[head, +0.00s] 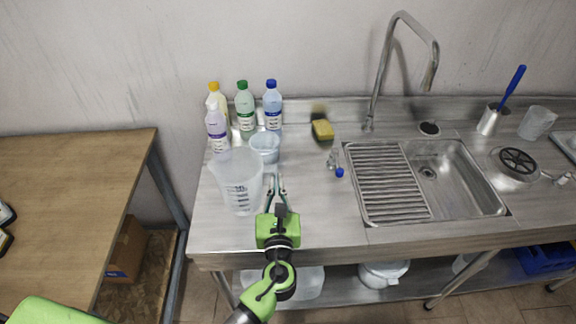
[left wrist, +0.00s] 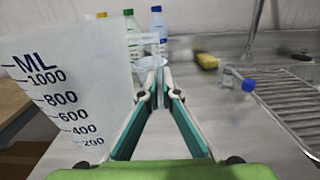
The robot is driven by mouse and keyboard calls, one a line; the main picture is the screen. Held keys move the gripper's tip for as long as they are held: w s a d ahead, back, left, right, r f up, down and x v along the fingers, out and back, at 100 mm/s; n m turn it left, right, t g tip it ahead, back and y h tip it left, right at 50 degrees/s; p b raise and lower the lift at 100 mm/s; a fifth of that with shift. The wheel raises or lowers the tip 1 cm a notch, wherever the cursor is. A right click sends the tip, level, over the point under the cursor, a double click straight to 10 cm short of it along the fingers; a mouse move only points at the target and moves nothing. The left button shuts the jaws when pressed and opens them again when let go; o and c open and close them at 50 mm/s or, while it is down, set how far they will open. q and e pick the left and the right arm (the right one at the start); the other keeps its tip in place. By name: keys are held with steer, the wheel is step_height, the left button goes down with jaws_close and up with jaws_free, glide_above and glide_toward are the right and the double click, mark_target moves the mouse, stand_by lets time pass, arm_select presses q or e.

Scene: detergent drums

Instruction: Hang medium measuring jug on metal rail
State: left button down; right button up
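A large translucent measuring jug (head: 237,182) with dark graduations stands at the left of the steel counter; it fills the left of the left wrist view (left wrist: 70,90). A smaller clear jug (head: 265,145) stands behind it, and beyond my fingertips in the left wrist view (left wrist: 148,66). Another clear jug (head: 537,122) is at the far right. I cannot tell for certain which is the medium one. My left gripper (head: 275,178) is over the counter, right of the large jug and in front of the smaller one. Its fingertips are slightly apart. I cannot make out the metal rail. My right gripper is not in view.
Several detergent bottles (head: 245,108) stand behind the jugs. A yellow sponge (head: 322,129) and a small blue-capped bottle (head: 334,160) are to the right. The sink (head: 455,180) with its tall faucet (head: 383,60) lies further right.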

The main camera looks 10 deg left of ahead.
arm_select(q)
steer(key=w+d+r, duration=0.1)
steer(key=w+d, duration=0.2)
steer(key=f+b, duration=0.6)
steer(key=shift+w+f, duration=0.2)
steer(key=shift+f, duration=0.15)
steer(key=shift+f+b, duration=0.6)
steer(key=shift+b, duration=0.1)
steer(key=c, duration=2.2)
jaws_free()
steer(key=shift+s, duration=0.1)
steer(key=shift+s, duration=0.3)
steer(key=v, duration=1.1)
steer(key=shift+s+d+r, duration=0.1)
